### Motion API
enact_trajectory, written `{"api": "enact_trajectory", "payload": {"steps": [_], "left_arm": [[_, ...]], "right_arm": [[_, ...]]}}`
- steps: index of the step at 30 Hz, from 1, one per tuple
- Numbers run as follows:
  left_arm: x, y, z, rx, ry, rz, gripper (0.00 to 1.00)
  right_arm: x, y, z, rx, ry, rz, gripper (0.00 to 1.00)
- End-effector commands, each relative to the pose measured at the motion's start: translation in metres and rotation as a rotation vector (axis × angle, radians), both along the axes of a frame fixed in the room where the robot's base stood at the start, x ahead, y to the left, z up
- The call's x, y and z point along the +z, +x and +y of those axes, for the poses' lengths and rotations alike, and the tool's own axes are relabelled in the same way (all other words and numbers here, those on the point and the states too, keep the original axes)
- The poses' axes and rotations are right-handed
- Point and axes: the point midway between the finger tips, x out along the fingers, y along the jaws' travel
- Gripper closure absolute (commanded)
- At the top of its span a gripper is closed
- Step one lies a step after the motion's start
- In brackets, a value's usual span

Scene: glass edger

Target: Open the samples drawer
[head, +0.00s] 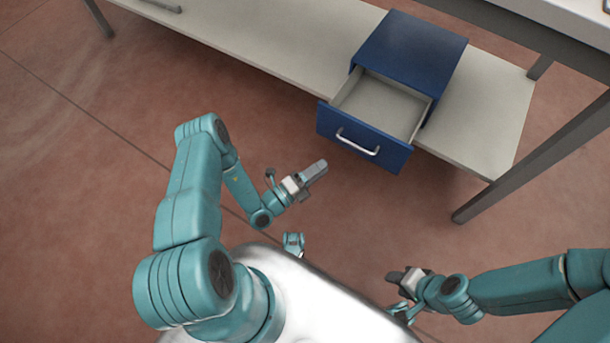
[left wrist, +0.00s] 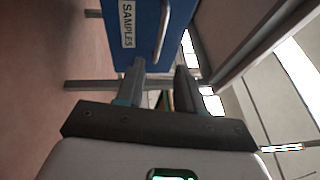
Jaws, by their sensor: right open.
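The blue samples drawer (head: 363,138) sticks out of a blue cabinet (head: 412,45). Its pale inside is visible and looks empty. A silver bar handle (head: 358,143) is on its front. In the left wrist view the drawer front (left wrist: 148,50) carries a "SAMPLES" label (left wrist: 128,24), with the handle (left wrist: 162,32) beside it. My left gripper (head: 320,166) is just short of the drawer front, apart from the handle. Its fingers (left wrist: 160,80) stand apart with nothing between them. My right gripper (head: 392,276) is open and empty, low in the head view, well away from the drawer.
The cabinet stands on a long pale shelf (head: 270,42) low above the floor. A grey table leg (head: 530,155) slants down at the right of the drawer. The reddish floor (head: 75,200) is clear at the left and in front of the shelf.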

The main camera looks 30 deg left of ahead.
Motion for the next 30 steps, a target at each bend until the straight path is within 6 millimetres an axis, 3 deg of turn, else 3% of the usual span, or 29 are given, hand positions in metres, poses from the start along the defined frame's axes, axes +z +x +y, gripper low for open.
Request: {"api": "enact_trajectory", "payload": {"steps": [4, 10, 27, 30], "left_arm": [[-0.005, -0.028, 0.012, 0.003, -0.001, 0.004, 0.63], [-0.009, -0.046, 0.02, 0.0, -0.001, 0.001, 0.63], [-0.009, -0.048, 0.02, -0.002, 0.0, 0.0, 0.63], [-0.005, -0.044, 0.012, -0.028, 0.003, -0.011, 0.63]], "right_arm": [[0.006, -0.001, 0.001, 0.005, 0.0, 0.001, 0.57], [0.007, -0.002, 0.002, 0.006, 0.001, 0.002, 0.57], [0.007, -0.001, 0.001, 0.006, 0.001, 0.002, 0.57], [0.007, -0.002, 0.001, 0.006, 0.001, 0.002, 0.57]]}}
